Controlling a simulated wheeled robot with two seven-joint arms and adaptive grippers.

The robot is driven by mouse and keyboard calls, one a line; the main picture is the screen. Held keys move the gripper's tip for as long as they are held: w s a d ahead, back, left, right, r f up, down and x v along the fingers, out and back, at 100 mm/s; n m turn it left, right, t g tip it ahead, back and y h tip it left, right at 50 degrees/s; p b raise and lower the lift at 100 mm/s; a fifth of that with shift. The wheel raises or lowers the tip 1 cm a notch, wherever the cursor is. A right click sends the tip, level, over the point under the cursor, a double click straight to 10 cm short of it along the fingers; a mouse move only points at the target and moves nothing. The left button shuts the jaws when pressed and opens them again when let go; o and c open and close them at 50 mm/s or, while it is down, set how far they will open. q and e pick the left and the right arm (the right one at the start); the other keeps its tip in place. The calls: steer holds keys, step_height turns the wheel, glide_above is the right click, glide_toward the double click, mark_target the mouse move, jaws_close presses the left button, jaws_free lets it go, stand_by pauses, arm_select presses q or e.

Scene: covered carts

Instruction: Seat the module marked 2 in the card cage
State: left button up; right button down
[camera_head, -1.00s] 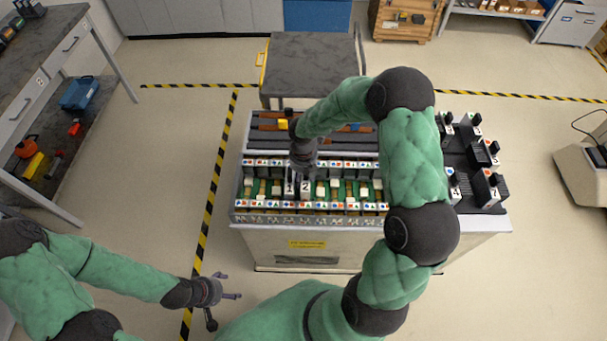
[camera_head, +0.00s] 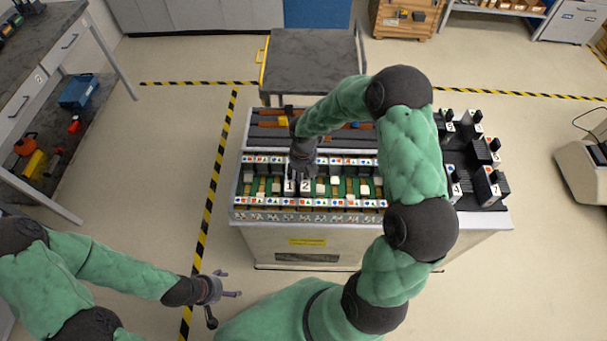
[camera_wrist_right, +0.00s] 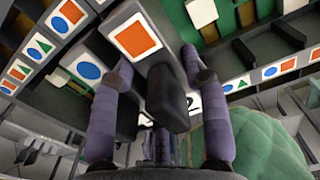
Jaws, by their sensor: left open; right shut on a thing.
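The card cage (camera_head: 345,203) stands on the cart, with rows of shape labels along its rails and green boards inside. The module marked 2 (camera_head: 305,188) stands upright in the cage beside the module marked 1 (camera_head: 290,188). My right gripper (camera_head: 302,172) is above it, fingers pointing down, shut on its dark handle. In the right wrist view that handle (camera_wrist_right: 167,98) shows between the two fingers (camera_wrist_right: 158,65), and the 2 label is partly hidden by a finger. How deep the module sits cannot be told. My left gripper (camera_head: 228,287) is open and empty, left of the cart's front.
A dark holder with several numbered modules (camera_head: 490,187) stands at the cart's right end, partly behind my right arm. A dark-topped cart (camera_head: 310,65) stands behind. A workbench (camera_head: 40,75) is at the left. The floor between bench and cart is clear.

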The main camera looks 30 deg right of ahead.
steer(key=c, duration=0.6)
jaws_free()
steer(key=shift+o, duration=0.2)
step_height(320, 180, up, 12)
